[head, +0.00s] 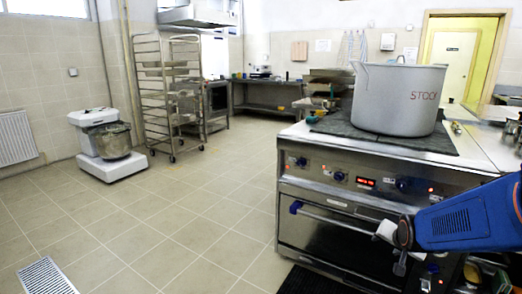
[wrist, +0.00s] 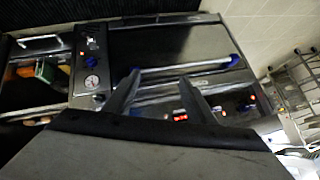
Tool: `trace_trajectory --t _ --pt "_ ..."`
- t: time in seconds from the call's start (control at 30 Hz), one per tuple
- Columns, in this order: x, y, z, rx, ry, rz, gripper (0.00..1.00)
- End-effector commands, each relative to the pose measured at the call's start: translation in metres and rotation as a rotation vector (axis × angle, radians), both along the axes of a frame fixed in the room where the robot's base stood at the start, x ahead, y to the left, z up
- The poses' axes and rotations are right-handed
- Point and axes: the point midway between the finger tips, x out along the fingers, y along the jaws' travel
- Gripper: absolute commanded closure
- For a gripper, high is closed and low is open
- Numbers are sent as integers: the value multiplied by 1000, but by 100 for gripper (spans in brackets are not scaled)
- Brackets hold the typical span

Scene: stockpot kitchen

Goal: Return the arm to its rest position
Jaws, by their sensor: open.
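My blue arm (head: 465,222) reaches in from the right edge in the head view, in front of the stove (head: 340,180). My gripper (head: 391,248) is at the arm's end, close to the right part of the oven door's handle bar (head: 335,218). In the wrist view my gripper (wrist: 160,91) shows two dark fingers spread apart with nothing between them. The handle bar (wrist: 185,68) with its blue end lies beyond the fingertips there. Whether the gripper touches the bar I cannot tell. The oven door looks shut.
A large grey stockpot (head: 398,98) stands on the stove top. A mixer (head: 107,143) and a wheeled rack (head: 168,95) stand at the left and back. The tiled floor (head: 180,215) left of the stove is clear, with a drain grate (head: 46,277) at the front left.

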Motion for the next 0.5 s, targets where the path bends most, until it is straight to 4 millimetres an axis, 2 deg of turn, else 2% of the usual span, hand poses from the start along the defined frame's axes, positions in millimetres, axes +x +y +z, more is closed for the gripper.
trace_trajectory --t 0.1,0.27,0.5 --pt "-27 20 18 -34 45 73 50" --pt "-66 44 36 -78 114 174 50" --pt "-133 76 57 -135 214 332 50"
